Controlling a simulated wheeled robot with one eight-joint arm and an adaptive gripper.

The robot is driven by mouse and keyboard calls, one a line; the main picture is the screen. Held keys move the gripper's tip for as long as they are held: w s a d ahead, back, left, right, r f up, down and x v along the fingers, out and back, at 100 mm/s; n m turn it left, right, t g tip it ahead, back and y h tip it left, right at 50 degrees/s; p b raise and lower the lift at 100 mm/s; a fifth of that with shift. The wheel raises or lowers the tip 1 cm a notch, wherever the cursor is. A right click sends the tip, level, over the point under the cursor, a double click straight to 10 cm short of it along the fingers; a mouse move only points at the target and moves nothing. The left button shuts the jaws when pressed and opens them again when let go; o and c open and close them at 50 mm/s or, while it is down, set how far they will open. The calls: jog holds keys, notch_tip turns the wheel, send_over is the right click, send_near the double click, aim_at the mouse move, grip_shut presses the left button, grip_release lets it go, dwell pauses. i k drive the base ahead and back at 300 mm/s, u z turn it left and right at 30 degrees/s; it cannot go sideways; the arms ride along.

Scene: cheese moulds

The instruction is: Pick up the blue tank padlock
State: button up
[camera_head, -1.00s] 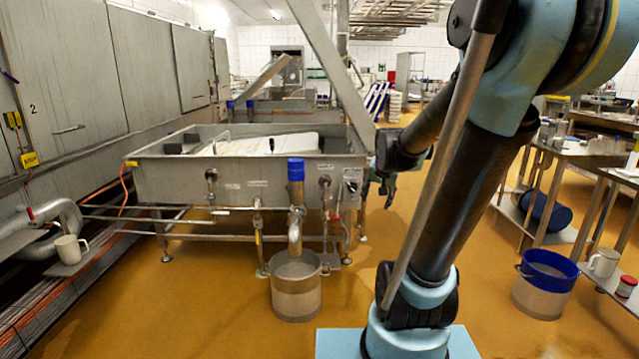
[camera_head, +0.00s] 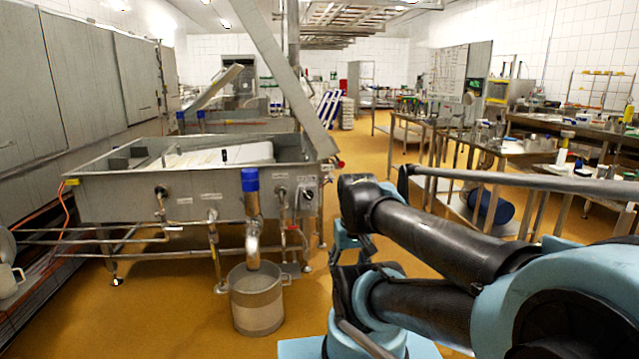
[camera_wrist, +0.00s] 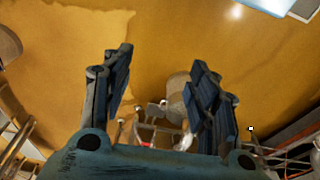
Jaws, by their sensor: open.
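I cannot make out a blue padlock in either view. The steel tank (camera_head: 120,200) stands at left centre in the head view, with valves and small labels along its front. A pipe with a blue sleeve (camera_head: 250,180) comes down from its front over a grey bucket (camera_head: 257,312). A small red part (camera_head: 340,163) shows at the tank's right end. My gripper (camera_wrist: 160,65) is open and empty in the wrist view, with its two dark fingers spread above the ochre floor. In the head view my arm reaches in from the right, ahead of the tank's right end.
Grey cabinets (camera_head: 75,90) line the left wall, with a white mug (camera_head: 10,280) low at the left edge. Steel tables (camera_head: 490,150) with small items stand at the right, and a dark blue drum (camera_head: 488,206) lies beneath one. Ochre floor (camera_head: 375,150) is clear between tank and tables.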

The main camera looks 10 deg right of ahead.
aim_at(578, 164)
jog(key=z, duration=0.55)
jog(key=k, duration=1.3)
jog(key=z, duration=1)
jog(key=i, duration=0.9)
jog(key=z, duration=0.55)
jog(key=i, duration=1.25)
jog(key=u, duration=0.35)
jog(key=i, duration=0.75)
jog(key=z, duration=1.35)
